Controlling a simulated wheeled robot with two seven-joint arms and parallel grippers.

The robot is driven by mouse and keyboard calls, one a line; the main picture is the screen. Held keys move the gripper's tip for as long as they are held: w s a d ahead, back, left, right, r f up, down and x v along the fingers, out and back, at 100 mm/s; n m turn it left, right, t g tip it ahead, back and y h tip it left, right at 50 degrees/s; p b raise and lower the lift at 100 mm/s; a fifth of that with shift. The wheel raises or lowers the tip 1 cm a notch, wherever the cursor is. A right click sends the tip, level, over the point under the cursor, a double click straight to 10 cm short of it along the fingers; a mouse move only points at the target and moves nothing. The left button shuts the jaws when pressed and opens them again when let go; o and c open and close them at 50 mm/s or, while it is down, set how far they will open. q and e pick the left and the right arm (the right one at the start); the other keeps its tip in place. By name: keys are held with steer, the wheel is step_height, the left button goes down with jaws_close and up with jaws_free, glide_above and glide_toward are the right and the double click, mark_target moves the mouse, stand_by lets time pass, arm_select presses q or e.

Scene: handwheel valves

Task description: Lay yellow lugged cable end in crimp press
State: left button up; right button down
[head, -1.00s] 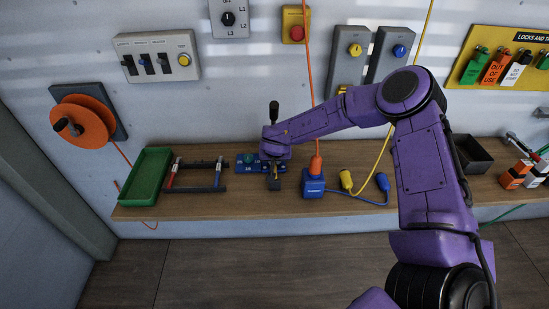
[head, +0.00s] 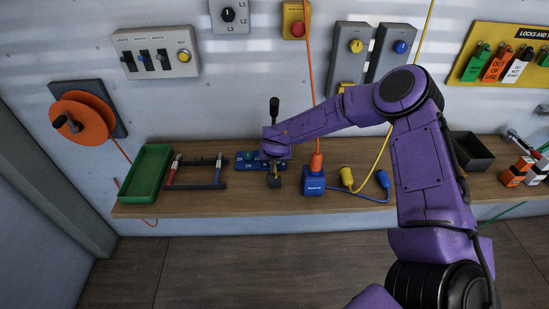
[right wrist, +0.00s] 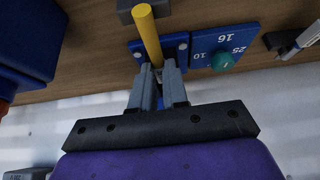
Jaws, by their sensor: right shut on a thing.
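The yellow cable end (right wrist: 148,38) shows in the right wrist view as a thick yellow rod. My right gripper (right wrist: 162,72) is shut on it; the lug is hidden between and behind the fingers. In the head view my right gripper (head: 274,160) is over the bench's middle. The crimp press shows as a blue block (right wrist: 181,46) right by the fingers and a black upright lever (head: 274,108) behind my wrist. The rod lies over the blue block; I cannot tell whether it is seated. My left gripper is in neither view.
A blue plate marked 10, 16, 25 with a green knob (right wrist: 222,61) adjoins the press. A grey block (head: 274,183) sits in front. A blue box with an orange plug (head: 314,184) stands close right. A rack (head: 195,187) and green tray (head: 147,173) are left.

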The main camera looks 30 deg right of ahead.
steer(key=c, duration=1.1)
jaws_free()
steer(key=shift+o, duration=0.2)
steer(key=b+v, duration=0.1)
steer(key=v, duration=0.9)
steer(key=shift+s+r, duration=0.15)
steer(key=shift+r, duration=0.05)
